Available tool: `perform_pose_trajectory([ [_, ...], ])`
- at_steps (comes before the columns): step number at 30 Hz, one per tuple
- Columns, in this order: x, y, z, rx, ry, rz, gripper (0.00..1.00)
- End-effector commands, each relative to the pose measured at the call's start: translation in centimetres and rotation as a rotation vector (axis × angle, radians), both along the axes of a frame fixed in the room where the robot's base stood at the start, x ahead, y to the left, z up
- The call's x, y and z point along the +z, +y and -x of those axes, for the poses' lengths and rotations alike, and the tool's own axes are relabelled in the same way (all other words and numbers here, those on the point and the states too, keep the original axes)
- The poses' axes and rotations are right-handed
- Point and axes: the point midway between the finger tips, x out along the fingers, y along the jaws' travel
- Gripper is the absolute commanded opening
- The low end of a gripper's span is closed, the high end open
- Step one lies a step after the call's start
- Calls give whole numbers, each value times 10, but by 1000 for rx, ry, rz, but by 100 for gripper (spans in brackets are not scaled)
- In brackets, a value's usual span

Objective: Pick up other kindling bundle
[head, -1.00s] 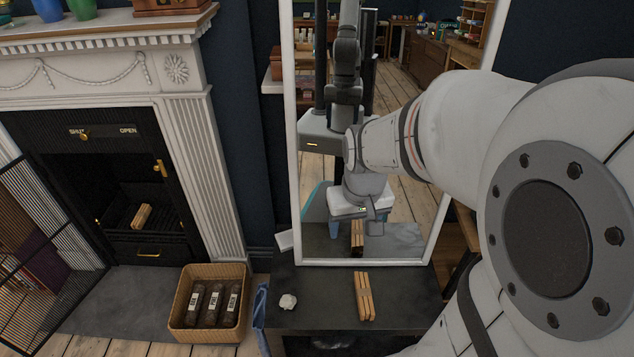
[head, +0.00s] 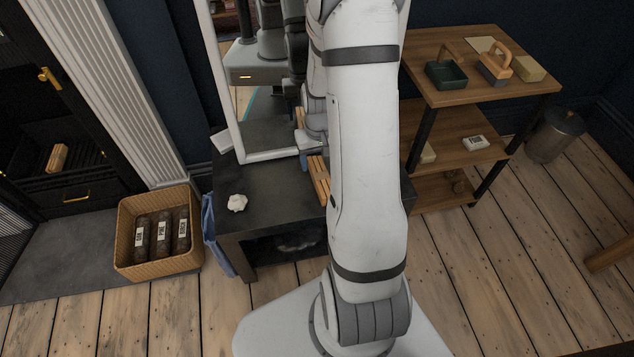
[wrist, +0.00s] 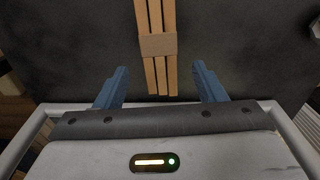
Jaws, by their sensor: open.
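A kindling bundle (head: 319,180) of pale sticks lies on the dark table (head: 262,190) in front of the mirror. In the wrist view the bundle (wrist: 158,45), with a tan band around it, runs lengthwise between and ahead of my gripper's (wrist: 160,80) two blue fingers. My gripper is open, with a finger apart on each side and nothing between them touching. Another kindling bundle (head: 57,158) lies in the open black fireplace at the left.
A white crumpled lump (head: 237,203) sits on the table left of the bundle. The mirror (head: 222,80) stands at its back edge. A wicker basket (head: 128,243) with labelled logs is on the floor at left. A wooden shelf unit (head: 425,95) stands right.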

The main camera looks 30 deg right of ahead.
Motion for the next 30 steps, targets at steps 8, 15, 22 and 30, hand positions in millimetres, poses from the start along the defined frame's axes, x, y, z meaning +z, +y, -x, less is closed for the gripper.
perform_pose_trajectory([
  [8,-42,2,4,-1,2,0,64],
  [15,-47,1,3,-1,0,0,64],
  [22,-47,1,4,-2,0,0,50],
  [30,-47,1,4,-2,0,0,28],
])
